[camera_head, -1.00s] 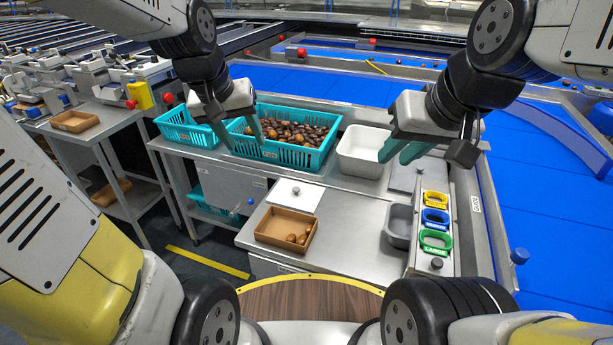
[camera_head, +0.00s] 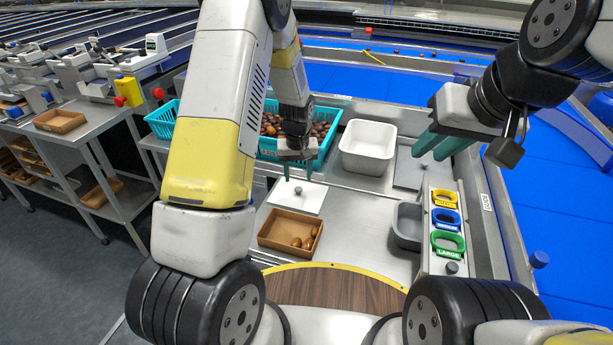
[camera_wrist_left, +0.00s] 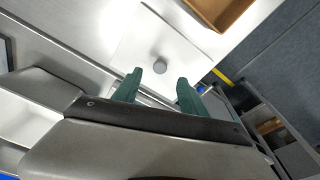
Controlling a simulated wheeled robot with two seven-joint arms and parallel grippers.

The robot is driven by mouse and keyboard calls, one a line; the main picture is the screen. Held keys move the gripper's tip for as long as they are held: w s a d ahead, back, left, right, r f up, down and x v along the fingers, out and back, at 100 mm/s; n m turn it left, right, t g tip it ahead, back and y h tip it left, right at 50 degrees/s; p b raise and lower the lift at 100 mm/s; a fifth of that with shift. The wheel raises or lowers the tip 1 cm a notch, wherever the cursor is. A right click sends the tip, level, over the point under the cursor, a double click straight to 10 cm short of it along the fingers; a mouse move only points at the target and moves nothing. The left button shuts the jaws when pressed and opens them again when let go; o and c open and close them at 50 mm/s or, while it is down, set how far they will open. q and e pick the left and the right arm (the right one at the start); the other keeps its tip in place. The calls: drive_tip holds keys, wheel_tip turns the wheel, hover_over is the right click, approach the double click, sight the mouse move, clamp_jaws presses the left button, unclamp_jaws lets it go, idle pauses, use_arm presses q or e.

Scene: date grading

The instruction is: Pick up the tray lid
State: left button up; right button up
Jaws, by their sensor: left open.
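The tray lid (camera_head: 284,203) is a flat white square with a grey knob (camera_head: 298,190) at its middle. It lies on the steel table behind the brown tray (camera_head: 262,238), which holds a few dates. My left gripper (camera_head: 297,177) is open and empty, pointing down just above and behind the knob. In the left wrist view the lid (camera_wrist_left: 140,50) lies flat, and the knob (camera_wrist_left: 160,66) shows between and slightly beyond the fingertips of my left gripper (camera_wrist_left: 158,80). My right gripper (camera_head: 434,146) hangs at the right with its two teal fingers apart, holding nothing.
A teal crate of dates (camera_head: 268,150) and a white bin (camera_head: 368,140) stand behind the lid. A grey bin (camera_head: 407,225) and yellow, blue and green grading rings (camera_head: 446,218) are at the right. Bare steel (camera_head: 350,215) lies between lid and grey bin.

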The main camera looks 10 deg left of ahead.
sight(298, 188)
use_arm(q)
drive_tip(key=f, duration=0.5)
drive_tip(key=shift+w+f, duration=0.4)
clamp_jaws()
